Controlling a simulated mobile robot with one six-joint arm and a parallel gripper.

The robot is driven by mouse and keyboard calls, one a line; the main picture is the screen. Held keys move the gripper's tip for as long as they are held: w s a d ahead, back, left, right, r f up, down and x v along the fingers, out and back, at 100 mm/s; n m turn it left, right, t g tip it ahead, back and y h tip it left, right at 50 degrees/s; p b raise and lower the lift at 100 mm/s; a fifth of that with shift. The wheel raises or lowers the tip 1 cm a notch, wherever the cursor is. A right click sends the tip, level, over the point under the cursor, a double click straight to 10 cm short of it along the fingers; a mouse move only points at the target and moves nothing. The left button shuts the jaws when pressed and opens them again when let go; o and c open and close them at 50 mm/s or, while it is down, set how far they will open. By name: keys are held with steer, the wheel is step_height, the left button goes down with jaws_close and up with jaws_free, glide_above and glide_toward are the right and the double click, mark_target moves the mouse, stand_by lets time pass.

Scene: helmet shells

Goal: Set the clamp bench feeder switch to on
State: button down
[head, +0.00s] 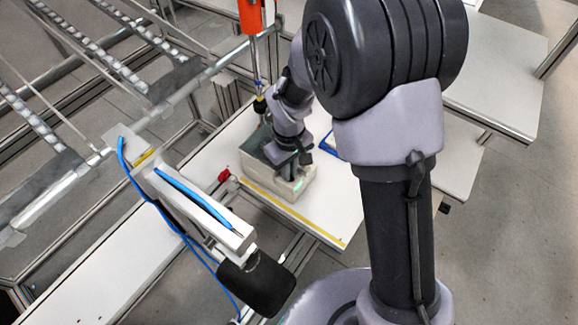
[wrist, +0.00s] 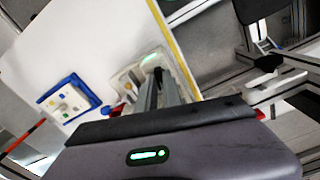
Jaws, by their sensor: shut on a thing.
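A grey-beige box (head: 297,188) stands on the white bench. It carries a lit green patch and also shows in the wrist view (wrist: 188,82), with the green patch (wrist: 151,60) beside my fingertips. My gripper (head: 287,174) points down onto the top of this box. In the wrist view my gripper (wrist: 158,78) has its fingers close together at the box. They are shut on a small part there, apparently the switch, which the fingers hide. I cannot read the switch's position.
The white bench (head: 335,210) has a yellow stripe along its front edge. A blue-framed panel (wrist: 68,102) with a white button box lies beside the grey-beige box. A red knob (head: 224,175) is left of the box. An orange tool (head: 250,17) hangs behind.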

steer(key=shift+n+p, duration=0.55)
steer(key=shift+n, duration=0.95)
steer(key=c, duration=1.5)
jaws_free()
step_height(320, 180, up, 17)
steer(key=p, duration=0.5)
steer(key=shift+r, duration=0.2)
